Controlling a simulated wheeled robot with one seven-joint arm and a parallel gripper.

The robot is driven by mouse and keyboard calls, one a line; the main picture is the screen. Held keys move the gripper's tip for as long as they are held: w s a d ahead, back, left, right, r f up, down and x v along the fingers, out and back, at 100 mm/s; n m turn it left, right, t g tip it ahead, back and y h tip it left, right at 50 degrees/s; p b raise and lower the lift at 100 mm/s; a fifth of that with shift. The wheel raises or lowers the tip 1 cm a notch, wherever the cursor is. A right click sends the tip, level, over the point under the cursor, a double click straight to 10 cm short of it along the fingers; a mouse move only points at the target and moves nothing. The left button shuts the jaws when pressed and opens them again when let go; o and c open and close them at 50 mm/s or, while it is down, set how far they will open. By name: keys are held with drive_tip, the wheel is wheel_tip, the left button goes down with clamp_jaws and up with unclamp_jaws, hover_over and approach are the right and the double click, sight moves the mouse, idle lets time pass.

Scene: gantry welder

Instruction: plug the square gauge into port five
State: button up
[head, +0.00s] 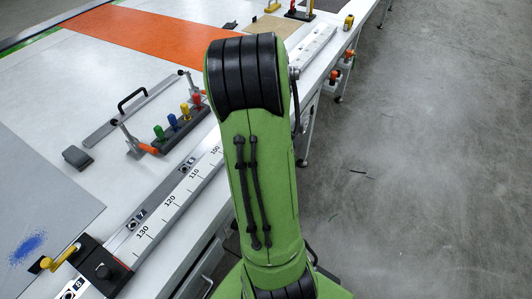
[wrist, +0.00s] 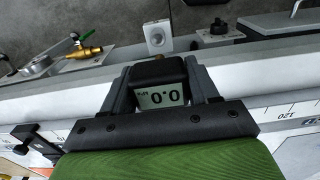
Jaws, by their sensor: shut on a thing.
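My gripper (wrist: 163,82) is shut on the square gauge (wrist: 158,72), a dark boxy thing with a pale display reading 0.0. One finger is on each side of the gauge. Beyond it in the wrist view, a pale square plate with a round socket (wrist: 155,39) stands at the wall of the bench. The gauge is apart from this plate in the picture. I cannot read a number on the plate, so I cannot tell whether it is port five. In the head view, my own arm hides the gripper and gauge.
A brass fitting (wrist: 84,52) and a round metal part (wrist: 38,65) lie left of the socket plate. A dark fitting (wrist: 218,29) is at right. In the head view, a numbered rail (head: 170,205) and a rack of coloured plugs (head: 172,131) are on the bench.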

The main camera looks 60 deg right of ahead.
drive_tip(key=shift+d+f+b, duration=0.3)
drive_tip(key=shift+f+b, duration=0.15)
drive_tip(key=shift+f, duration=0.2)
drive_tip(key=shift+a+f+b, duration=0.1)
drive_tip(key=shift+f+b, duration=1.8)
drive_tip(key=shift+f, duration=0.4)
drive_tip(key=shift+f+b, duration=1.45)
drive_tip(key=shift+f, duration=0.3)
drive_tip(key=o, duration=1.2)
drive_tip(key=shift+c, duration=0.2)
wheel_tip(320, 180, up, 16)
drive_tip(key=p, duration=0.5)
drive_tip(key=shift+f, duration=0.1)
